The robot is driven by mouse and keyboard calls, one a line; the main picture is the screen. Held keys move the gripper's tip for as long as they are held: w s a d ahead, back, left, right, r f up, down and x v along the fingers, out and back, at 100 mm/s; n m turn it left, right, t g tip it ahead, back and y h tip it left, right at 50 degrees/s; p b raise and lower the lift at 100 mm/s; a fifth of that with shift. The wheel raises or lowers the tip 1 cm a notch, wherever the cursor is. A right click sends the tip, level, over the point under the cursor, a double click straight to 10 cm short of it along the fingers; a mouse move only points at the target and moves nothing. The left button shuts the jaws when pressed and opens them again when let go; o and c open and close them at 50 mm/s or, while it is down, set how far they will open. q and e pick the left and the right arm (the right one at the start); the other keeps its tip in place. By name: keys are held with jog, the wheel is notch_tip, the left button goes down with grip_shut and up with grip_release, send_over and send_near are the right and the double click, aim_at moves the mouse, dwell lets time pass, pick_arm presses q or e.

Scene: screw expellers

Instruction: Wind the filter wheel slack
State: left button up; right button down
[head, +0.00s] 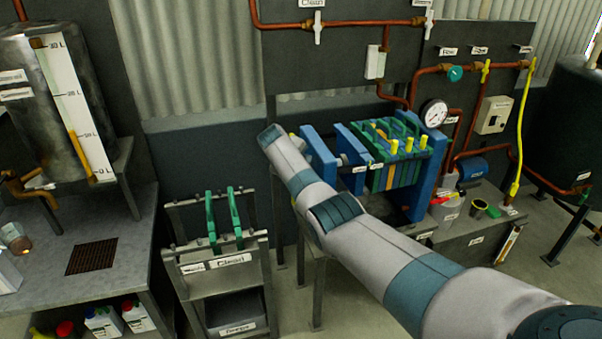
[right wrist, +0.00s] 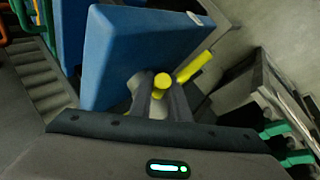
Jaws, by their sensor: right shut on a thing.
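The filter press (head: 415,190) stands at centre right in the head view, with blue end plates and green and dark plates between them. In the right wrist view its blue end plate (right wrist: 135,55) fills the upper middle. In front of that plate are the wheel's yellow handles, one (right wrist: 162,80) end-on and another (right wrist: 196,66) slanting to the right. My right gripper (right wrist: 163,92) is shut on the end-on yellow handle. Most of the wheel hub is hidden behind the fingers. In the head view my right arm reaches the press's left end; its fingers are hidden. My left gripper is not in view.
A cart labelled Clean (head: 225,260) with two green plates stands left of the press. A metal tank (head: 40,110) and bench (head: 110,235) are further left. Copper pipes and a pressure gauge (head: 434,113) are behind the press. Buckets (head: 447,207) stand at its right.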

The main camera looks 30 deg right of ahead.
jog(key=c, duration=1.7)
grip_release()
jog(key=shift+o, duration=0.2)
jog(key=shift+a+r, duration=0.1)
jog(key=shift+r, duration=0.05)
jog(key=shift+v, duration=0.85)
jog(key=b+v, duration=0.3)
jog(key=v, duration=1.2)
jog(key=shift+a+b, duration=0.2)
jog(key=shift+b, duration=0.2)
